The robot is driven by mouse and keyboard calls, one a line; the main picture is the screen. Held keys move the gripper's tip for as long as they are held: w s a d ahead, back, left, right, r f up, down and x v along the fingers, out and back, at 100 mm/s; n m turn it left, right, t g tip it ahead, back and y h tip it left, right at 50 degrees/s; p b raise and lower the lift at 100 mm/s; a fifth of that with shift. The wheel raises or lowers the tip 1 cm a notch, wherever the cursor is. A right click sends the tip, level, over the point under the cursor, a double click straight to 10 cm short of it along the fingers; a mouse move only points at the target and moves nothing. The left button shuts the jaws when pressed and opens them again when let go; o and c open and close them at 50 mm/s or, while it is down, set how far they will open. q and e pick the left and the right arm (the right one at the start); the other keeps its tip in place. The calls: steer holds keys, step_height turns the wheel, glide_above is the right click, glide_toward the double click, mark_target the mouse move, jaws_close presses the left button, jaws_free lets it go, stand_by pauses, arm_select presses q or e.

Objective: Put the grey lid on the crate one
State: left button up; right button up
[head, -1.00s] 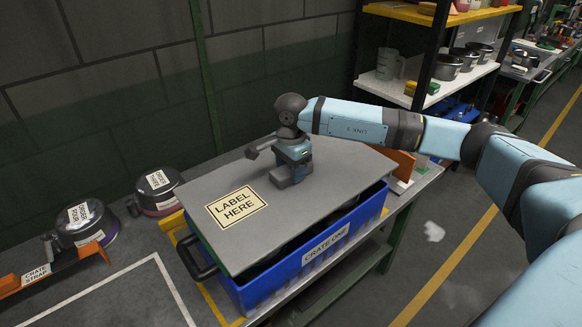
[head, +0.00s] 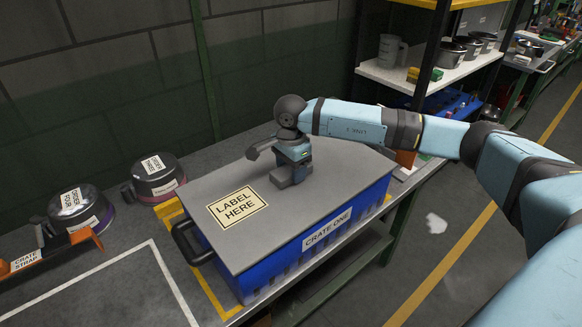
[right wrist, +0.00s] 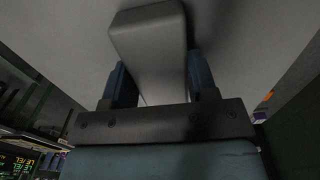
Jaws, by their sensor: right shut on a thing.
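The grey lid (head: 235,185), with a yellow "LABEL HERE" sticker, lies over the blue crate one (head: 330,235) on the bench. Its edges line up closely with the crate's rim, and no gap shows along the labelled side. The crate's far side is hidden under the lid and arm. My right gripper (head: 292,178) is on the middle of the lid, shut on its handle. The right wrist view shows the grey handle block (right wrist: 150,45) between the two blue fingers. My left gripper is not in view.
Pots labelled "order three" (head: 157,180) and "order four" (head: 82,215) stand left of the crate. An orange crate strap (head: 70,246) lies beside them. A shelf (head: 450,75) with pots and a jug stands behind right. White-outlined bench space at front left is clear.

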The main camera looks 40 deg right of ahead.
steer(key=o, duration=1.3)
step_height(320, 180, up, 14)
steer(key=shift+f+b, duration=0.1)
steer(key=shift+b, duration=0.25)
steer(key=shift+s, duration=0.1)
